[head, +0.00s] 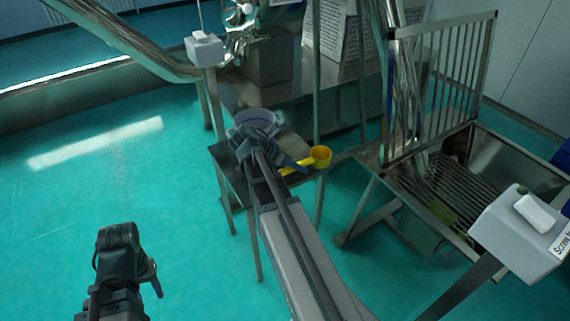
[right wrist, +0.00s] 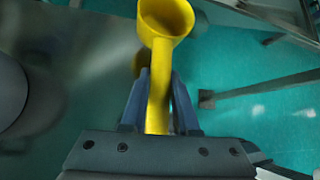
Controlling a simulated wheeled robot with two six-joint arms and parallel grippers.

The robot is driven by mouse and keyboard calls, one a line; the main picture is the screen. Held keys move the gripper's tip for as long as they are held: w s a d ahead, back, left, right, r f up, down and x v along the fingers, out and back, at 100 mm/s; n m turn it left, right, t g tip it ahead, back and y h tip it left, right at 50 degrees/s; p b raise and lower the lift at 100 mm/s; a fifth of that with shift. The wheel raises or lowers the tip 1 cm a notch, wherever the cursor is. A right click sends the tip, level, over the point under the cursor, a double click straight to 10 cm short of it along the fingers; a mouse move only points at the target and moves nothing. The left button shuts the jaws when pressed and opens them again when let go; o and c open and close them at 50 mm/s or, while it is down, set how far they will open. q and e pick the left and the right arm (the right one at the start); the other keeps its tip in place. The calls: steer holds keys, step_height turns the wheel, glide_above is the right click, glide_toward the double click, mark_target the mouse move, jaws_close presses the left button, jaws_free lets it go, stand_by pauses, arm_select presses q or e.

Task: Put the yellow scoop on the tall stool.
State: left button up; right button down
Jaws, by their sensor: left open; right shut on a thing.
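The yellow scoop (head: 320,156) is in my right gripper (head: 299,166), with its cup pointing right in the head view. In the right wrist view, the scoop (right wrist: 159,105) has its handle between the two fingers (right wrist: 159,85) and its cup beyond them. A metal stool (head: 222,158) with thin legs stands under and behind my right wrist, which hides part of its top. The scoop shows near the stool's right edge; whether it touches the top cannot be told. My left gripper (head: 150,278) is open and empty over the floor at lower left.
A metal sink with a barred guard (head: 440,85) stands at right, near a grey box (head: 500,243). Machinery stands behind. The green floor at left is clear.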

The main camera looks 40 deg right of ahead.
steer(key=w, duration=0.7)
steer(key=shift+d+f, duration=0.25)
steer(key=shift+f, duration=0.1)
steer(key=shift+s+f+b, duration=0.1)
steer(key=shift+f+b, duration=1.65)
steer(key=shift+b, duration=0.25)
steer(key=shift+f, duration=0.15)
steer(key=c, duration=0.7)
jaws_free()
steer(key=shift+o, duration=0.2)
